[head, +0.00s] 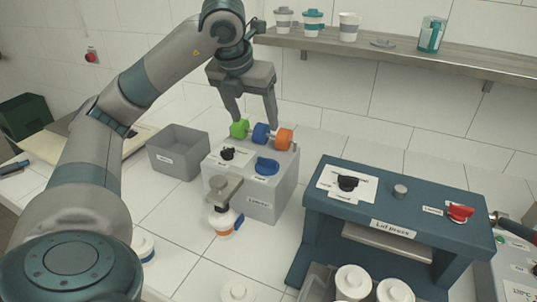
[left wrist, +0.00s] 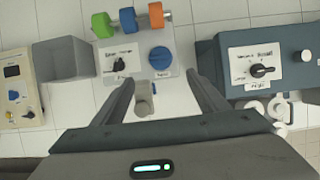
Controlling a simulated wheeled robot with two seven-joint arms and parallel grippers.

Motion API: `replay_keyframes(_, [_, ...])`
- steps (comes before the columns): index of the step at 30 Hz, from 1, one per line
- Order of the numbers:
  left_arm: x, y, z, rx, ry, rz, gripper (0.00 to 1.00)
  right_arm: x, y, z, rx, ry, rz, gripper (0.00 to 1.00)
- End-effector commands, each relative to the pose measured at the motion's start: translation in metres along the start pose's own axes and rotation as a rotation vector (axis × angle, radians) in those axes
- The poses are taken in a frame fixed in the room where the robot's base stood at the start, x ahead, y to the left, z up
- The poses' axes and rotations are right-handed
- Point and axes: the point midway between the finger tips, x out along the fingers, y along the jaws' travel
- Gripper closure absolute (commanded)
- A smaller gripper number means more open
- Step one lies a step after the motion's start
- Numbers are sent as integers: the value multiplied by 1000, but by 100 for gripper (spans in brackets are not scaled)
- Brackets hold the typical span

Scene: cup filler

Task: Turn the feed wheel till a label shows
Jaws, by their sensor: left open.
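The grey labelling machine (head: 253,207) stands on the tiled counter. On its top are a round blue knob (head: 266,167), a black knob (head: 227,154) and a row of green (head: 239,129), blue (head: 261,133) and orange (head: 284,139) wheels at the back. I cannot tell which one is the feed wheel. A banded cup (head: 225,222) stands at the front under a grey outlet; no label is clearly visible there. My left gripper (head: 255,122) is open and empty, above the coloured wheels. The left wrist view shows the blue knob (left wrist: 160,57) ahead, between the spread fingers.
A grey bin (head: 178,152) stands left of the machine. The blue lid press (head: 390,222) with a red handle (head: 460,212) stands to the right, with white cups (head: 353,281) in front. A shelf (head: 400,53) with cups runs along the back wall.

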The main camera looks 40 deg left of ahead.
Motion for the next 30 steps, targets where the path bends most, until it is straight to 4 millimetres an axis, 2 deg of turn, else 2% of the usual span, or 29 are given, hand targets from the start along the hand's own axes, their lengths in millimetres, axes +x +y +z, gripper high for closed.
replay_keyframes(8, [2,0,0,0,1,0,33,0,0,0,0,0,0,69])
replay_keyframes(14, [11,0,0,0,2,0,33,1,0,0,0,0,0,69])
replay_keyframes(22, [38,1,0,-1,5,2,33,-1,-1,0,0,0,-1,69])
replay_keyframes(30, [80,0,0,0,5,1,33,-10,-1,-2,1,1,-1,69])
